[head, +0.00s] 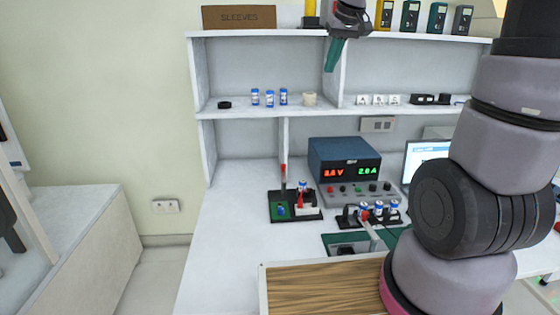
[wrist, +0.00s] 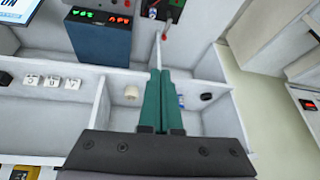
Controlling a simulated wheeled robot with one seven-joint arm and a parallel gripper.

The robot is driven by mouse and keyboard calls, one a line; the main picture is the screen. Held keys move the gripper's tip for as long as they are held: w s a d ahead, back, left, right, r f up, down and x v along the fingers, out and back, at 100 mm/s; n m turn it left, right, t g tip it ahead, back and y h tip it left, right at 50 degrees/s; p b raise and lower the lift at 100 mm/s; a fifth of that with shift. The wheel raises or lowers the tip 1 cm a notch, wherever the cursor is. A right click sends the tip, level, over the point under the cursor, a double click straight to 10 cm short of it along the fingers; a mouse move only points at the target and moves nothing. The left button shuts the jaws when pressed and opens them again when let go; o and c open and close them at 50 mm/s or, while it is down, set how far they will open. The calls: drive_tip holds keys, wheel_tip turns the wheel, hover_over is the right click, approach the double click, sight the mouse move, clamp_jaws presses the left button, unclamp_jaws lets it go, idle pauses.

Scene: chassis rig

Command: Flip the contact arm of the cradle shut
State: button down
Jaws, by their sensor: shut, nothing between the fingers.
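The cradle (head: 294,216) is a small dark base on the bench, left of the power supply. A thin red-tipped arm (head: 283,172), likely its contact arm, stands upright over it. A blue-and-white cell (head: 302,187) with a red part below it is at its right side. My gripper (head: 330,70) is high at the top shelf, well above and apart from the cradle. Its green fingers are together and empty, also in the wrist view (wrist: 163,74).
The power supply (head: 345,161) stands right of the cradle. A holder (head: 353,222) with several cells is in front of it. Shelves (head: 270,115) with small jars and a divider lie behind and below my gripper. A wooden-topped tray (head: 320,290) is at the front. The left bench is clear.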

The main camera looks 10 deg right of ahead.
drive_tip(key=w+a+f+n+g, duration=0.1)
drive_tip(key=w+a+f+n, duration=0.2)
drive_tip(key=w+f, duration=0.8)
drive_tip(key=w+a+f+n+g+y, duration=0.1)
drive_tip(key=w+a+f+n, duration=0.2)
drive_tip(key=w+f, duration=0.8)
drive_tip(key=shift+w+a+f, duration=0.3)
drive_tip(key=shift+a+f, duration=0.1)
drive_tip(key=shift+f, duration=0.3)
hover_over(283, 172)
drive_tip(key=w+a, duration=0.1)
drive_tip(key=w, duration=0.2)
wheel_tip(283, 172, down, 19)
drive_tip(key=shift+s+r, duration=0.1)
drive_tip(key=shift+s, duration=0.15)
drive_tip(key=shift+d+m+h, duration=0.3)
drive_tip(key=shift+m, duration=0.4)
drive_tip(key=shift+d+m, duration=0.1)
drive_tip(key=shift+m, duration=0.2)
